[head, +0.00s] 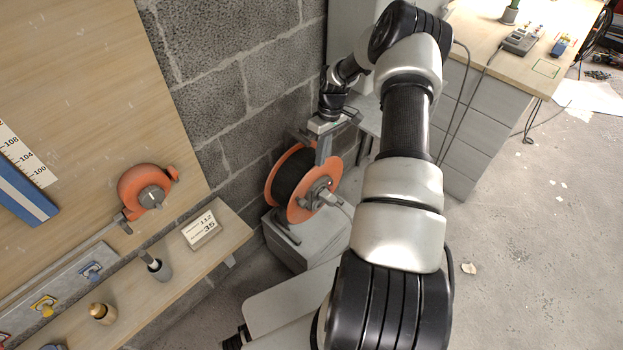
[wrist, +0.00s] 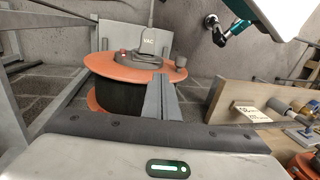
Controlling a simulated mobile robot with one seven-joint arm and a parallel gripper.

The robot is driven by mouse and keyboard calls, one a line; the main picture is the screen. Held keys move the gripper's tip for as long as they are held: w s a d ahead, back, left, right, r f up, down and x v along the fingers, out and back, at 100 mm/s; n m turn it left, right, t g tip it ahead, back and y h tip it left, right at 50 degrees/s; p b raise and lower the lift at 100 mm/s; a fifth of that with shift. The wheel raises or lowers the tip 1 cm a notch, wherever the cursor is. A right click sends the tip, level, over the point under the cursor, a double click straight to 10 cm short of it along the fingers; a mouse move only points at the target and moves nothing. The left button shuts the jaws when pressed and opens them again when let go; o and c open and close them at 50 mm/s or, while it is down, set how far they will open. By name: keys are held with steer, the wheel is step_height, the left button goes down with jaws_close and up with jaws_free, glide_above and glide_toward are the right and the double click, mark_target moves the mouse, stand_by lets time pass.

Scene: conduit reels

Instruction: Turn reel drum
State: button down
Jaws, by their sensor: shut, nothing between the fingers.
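The reel drum (head: 293,172) has two orange flanges with a black winding between them. It stands on a grey box beside the block wall. In the wrist view the near orange flange (wrist: 110,68) fills the upper middle, with a grey hub and a small dark knob (wrist: 181,61) near its right edge. My gripper (head: 322,160) is shut and empty, its fingers pointing down beside the drum. In the wrist view the shut fingers (wrist: 160,82) overlap the flange's edge near the knob; I cannot tell whether they touch. The fingers hide part of the flange and winding.
A wooden shelf (head: 225,243) at left holds a number card (head: 202,230), a grey cup (head: 158,268) and a wooden peg (head: 102,314). An orange device (head: 147,189) hangs on the board. A workbench (head: 480,45) stands upper right. Floor at right is mostly clear.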

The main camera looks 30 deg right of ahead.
glide_above(309, 186)
steer(key=s+d, duration=0.2)
steer(key=x, duration=0.3)
steer(key=d+x, duration=0.1)
steer(key=x, duration=0.2)
steer(key=b+x, duration=0.1)
steer(key=x, duration=0.2)
steer(key=shift+w+d+f, duration=0.15)
steer(key=shift+w+f, duration=0.1)
steer(key=shift+w, duration=0.1)
steer(key=a, duration=0.1)
steer(key=s+a+f, duration=0.1)
steer(key=a+f, duration=0.1)
steer(key=shift+s+a, duration=0.2)
steer(key=shift+s, duration=0.05)
steer(key=shift+a, duration=0.1)
